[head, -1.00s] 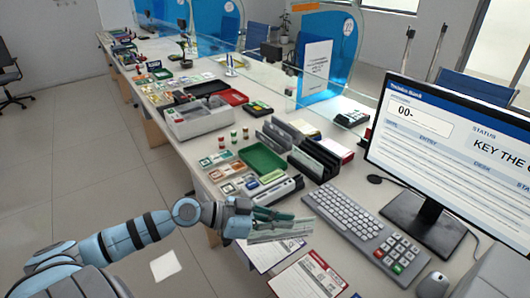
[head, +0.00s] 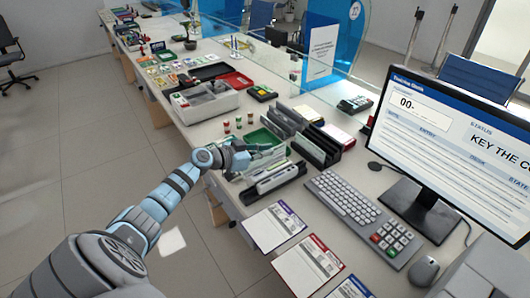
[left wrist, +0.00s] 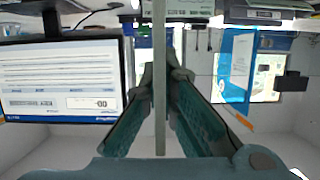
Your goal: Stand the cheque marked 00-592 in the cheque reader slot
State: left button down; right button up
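My left gripper (head: 268,149) is above the near edge of the counter, over the cheque reader. In the left wrist view its two fingers (left wrist: 162,78) are closed on a thin pale cheque (left wrist: 160,100), seen edge-on between them. In the head view the cheque (head: 263,165) shows as a pale strip under the fingers; its number cannot be read. The cheque reader (head: 272,184), a long low grey-white device with a dark slot, lies just below. I cannot tell whether the cheque touches the slot. My right gripper is not in view.
A green tray (head: 258,138) and dark upright racks (head: 316,148) stand behind the reader. The keyboard (head: 345,198) and monitor (head: 440,135) are to the right. Sheets with purple (head: 272,227) and red (head: 308,266) headings lie in front.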

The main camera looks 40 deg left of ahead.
aim_at(265, 160)
pick_arm(q)
jog(key=shift+f+b, duration=1.8)
jog(key=shift+b, duration=0.25)
jog(key=shift+f+b, duration=0.95)
jog(key=shift+f, duration=1.1)
jog(key=c, duration=1.7)
grip_release()
notch_tip(265, 160, up, 7)
jog(key=p, duration=0.9)
jog(key=shift+r, duration=0.15)
